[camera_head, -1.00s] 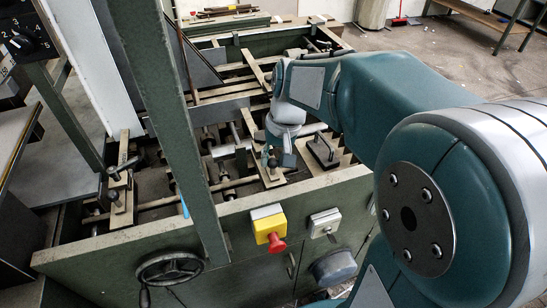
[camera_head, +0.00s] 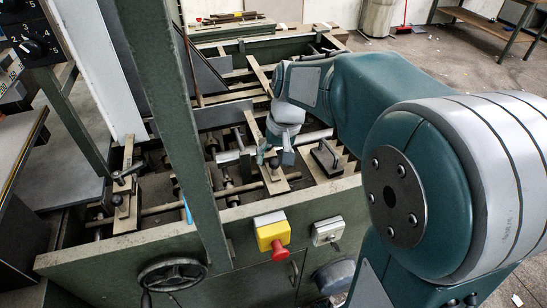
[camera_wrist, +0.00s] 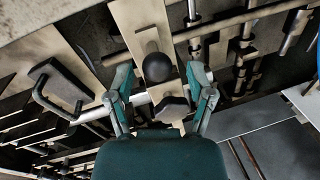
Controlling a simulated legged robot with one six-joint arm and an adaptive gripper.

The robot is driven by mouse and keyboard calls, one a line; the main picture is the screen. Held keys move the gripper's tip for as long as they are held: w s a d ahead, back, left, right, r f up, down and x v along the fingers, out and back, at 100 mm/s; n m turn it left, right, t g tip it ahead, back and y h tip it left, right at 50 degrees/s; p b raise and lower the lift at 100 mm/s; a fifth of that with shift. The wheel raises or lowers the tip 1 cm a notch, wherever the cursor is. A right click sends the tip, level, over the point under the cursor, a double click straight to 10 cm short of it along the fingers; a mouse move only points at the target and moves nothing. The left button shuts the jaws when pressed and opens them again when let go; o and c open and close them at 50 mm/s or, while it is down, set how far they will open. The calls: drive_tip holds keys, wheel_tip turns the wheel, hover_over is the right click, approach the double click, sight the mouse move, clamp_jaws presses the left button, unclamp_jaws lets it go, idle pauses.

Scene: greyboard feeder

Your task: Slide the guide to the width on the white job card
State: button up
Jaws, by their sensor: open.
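The guide is a pale bar (camera_wrist: 138,22) with a round black knob (camera_wrist: 156,68) on it in the wrist view. In the head view the guide bar (camera_head: 275,185) lies across the rods near the front of the feeder frame, its knob (camera_head: 274,163) close to my gripper (camera_head: 276,154). In the wrist view my gripper (camera_wrist: 161,88) is open, one finger on each side of the knob. The fingers look apart from it; whether either touches is unclear. A second dark knob-like part (camera_wrist: 171,106) shows nearer my palm. I cannot make out a white job card.
A black handle (camera_head: 326,155) on a plate stands right of my gripper. Another bar with clamps (camera_head: 124,190) lies at the left. A green upright post (camera_head: 184,130) rises in front. A red stop button (camera_head: 277,247) and a handwheel (camera_head: 170,273) are on the front panel.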

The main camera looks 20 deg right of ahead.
wheel_tip(320, 180, up, 12)
drive_tip(key=d, duration=0.2)
drive_tip(key=shift+s+f, duration=0.15)
drive_tip(key=shift+s, duration=0.05)
idle(0.3)
drive_tip(key=s+a+f+n+t+h, duration=0.1)
drive_tip(key=s+f+t, duration=0.1)
drive_tip(key=s, duration=0.6)
drive_tip(key=s+a+f+n+t+h, duration=0.1)
drive_tip(key=s+f+t, duration=0.2)
drive_tip(key=s, duration=0.5)
drive_tip(key=shift+s+f, duration=0.2)
drive_tip(key=shift+f, duration=0.6)
drive_tip(key=shift+a, duration=0.1)
idle(1.6)
